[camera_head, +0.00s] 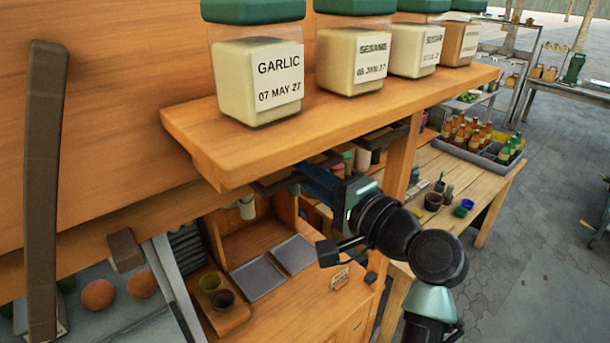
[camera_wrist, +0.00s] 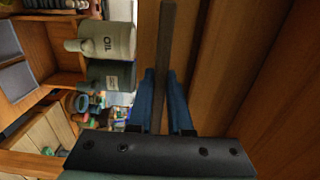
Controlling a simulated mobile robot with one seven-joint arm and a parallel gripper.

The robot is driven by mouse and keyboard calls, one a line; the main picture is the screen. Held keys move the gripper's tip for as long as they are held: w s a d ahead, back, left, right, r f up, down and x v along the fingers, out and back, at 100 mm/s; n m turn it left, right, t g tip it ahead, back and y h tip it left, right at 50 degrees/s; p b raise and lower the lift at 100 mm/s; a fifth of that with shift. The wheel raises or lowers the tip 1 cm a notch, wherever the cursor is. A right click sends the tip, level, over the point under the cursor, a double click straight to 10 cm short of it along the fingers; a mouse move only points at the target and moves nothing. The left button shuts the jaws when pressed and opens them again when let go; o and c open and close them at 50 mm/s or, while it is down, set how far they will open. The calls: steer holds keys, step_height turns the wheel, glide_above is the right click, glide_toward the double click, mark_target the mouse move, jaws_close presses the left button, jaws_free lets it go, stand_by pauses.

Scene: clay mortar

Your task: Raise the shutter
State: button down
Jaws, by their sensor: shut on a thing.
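My gripper (camera_head: 316,182) is under the front right of the wooden shelf in the head view, its tips partly hidden. In the wrist view its blue fingers (camera_wrist: 161,78) are shut on a dark bar (camera_wrist: 167,35), which passes between them and runs up the picture. Wooden boards (camera_wrist: 222,70) lie along the right of the bar. A large wooden panel (camera_head: 110,60) stands behind the shelf in the head view, with a dark upright strap (camera_head: 45,180) at its left. I cannot tell for certain which part is the shutter, or where the bar joins it.
Several green-lidded jars, with a garlic jar (camera_head: 262,80) in front, stand on the wooden shelf (camera_head: 200,135) just above my gripper. A wooden counter (camera_head: 300,295) with grey trays lies below. A bottle crate (camera_head: 470,150) is on a table to the right.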

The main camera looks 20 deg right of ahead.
steer(key=shift+r, duration=0.6)
steer(key=c, duration=1)
jaws_free()
steer(key=shift+o, duration=0.8)
steer(key=shift+f, duration=0.25)
steer(key=shift+s, duration=0.1)
steer(key=b+v, duration=0.5)
steer(key=v, duration=0.8)
